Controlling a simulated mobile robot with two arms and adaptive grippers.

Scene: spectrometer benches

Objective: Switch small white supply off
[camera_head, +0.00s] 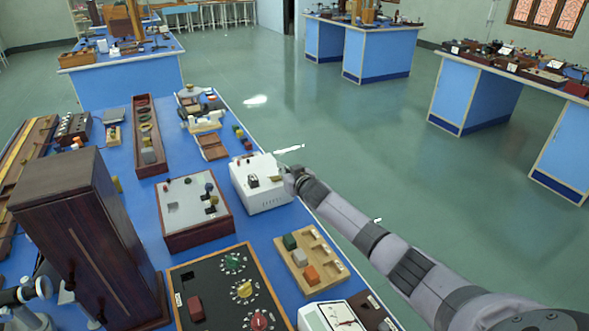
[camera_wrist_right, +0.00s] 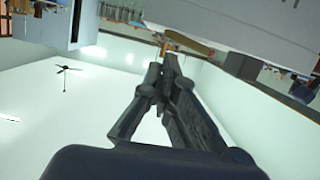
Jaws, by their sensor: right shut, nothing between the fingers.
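The small white supply (camera_head: 262,188) is a white box on the blue bench, near its right edge. Dark knobs or terminals sit on its top; its switch is too small to make out. My right gripper (camera_head: 289,172) is at the box's right side, close to its upper right edge; I cannot tell if it touches. In the right wrist view the gripper (camera_wrist_right: 168,58) is shut and empty, its fingertips near a large pale face, likely the supply's (camera_wrist_right: 240,25). My left gripper is not in view.
A wooden-framed box with a pale top (camera_head: 190,188) stands left of the supply. A wooden block tray (camera_head: 325,270) and a black dial panel (camera_head: 220,270) lie nearer. A tall dark wooden cabinet (camera_head: 75,220) stands at left. Open floor (camera_head: 350,140) lies right of the bench.

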